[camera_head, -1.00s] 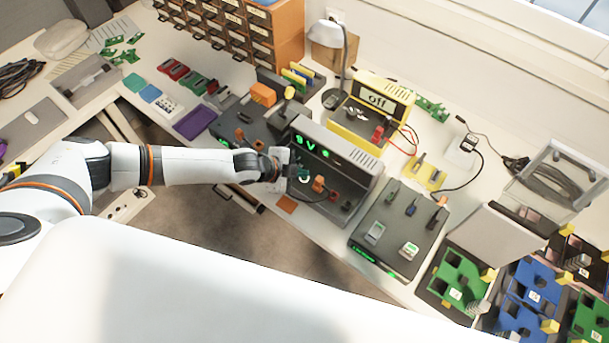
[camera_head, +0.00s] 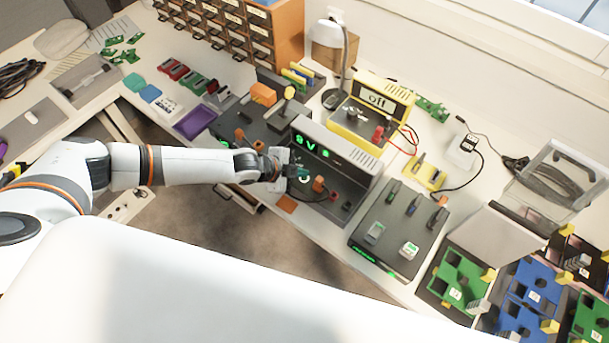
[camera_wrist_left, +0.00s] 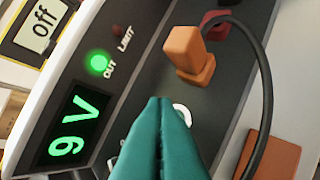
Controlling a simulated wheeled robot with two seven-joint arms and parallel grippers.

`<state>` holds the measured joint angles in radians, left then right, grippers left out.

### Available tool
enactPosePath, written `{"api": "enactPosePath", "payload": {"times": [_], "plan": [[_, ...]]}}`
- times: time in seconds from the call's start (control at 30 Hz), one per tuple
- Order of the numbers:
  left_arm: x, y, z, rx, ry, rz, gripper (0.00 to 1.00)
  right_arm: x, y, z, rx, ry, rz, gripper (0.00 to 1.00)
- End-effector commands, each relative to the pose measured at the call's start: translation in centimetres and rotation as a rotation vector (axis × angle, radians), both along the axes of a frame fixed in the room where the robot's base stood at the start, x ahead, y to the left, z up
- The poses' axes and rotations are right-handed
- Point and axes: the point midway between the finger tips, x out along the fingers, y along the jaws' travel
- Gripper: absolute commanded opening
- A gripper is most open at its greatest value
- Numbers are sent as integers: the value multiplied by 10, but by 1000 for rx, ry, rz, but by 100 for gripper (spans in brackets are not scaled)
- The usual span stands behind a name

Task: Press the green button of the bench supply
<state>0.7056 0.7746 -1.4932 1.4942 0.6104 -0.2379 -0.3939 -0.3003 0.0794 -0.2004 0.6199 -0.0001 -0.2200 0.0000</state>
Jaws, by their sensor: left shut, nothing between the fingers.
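The bench supply (camera_head: 350,148) is a light-cased box with a dark sloping panel and a green "9 V" display. In the left wrist view its panel (camera_wrist_left: 132,72) shows a lit green OUT lamp (camera_wrist_left: 99,64) and a dark LIMIT lamp (camera_wrist_left: 117,31). My left gripper (camera_head: 299,172) is at the panel's lower left, its teal fingertips (camera_wrist_left: 166,102) shut and empty. A white ring (camera_wrist_left: 182,112) shows just past the fingertips; most of it is hidden, and I cannot tell whether they touch it. The green button's face is not clear. My right gripper is not in view.
An orange plug (camera_wrist_left: 185,48) with a black cable (camera_wrist_left: 266,92) stands on the panel near the fingers. A yellow device (camera_head: 385,92) reading "off" is behind. A grey box (camera_head: 385,240) is to the right, and an orange square (camera_head: 287,204) lies in front.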

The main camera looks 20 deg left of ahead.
Motion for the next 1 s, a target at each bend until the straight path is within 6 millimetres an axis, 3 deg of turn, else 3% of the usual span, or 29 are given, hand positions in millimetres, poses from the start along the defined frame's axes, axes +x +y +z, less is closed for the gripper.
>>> {"api": "enactPosePath", "payload": {"times": [0.27, 1.0], "plan": [[0, 0, -9, 0, 0, 0, 0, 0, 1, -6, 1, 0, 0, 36], [0, 0, -6, 0, 0, 0, 0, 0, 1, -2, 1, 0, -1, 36]]}}
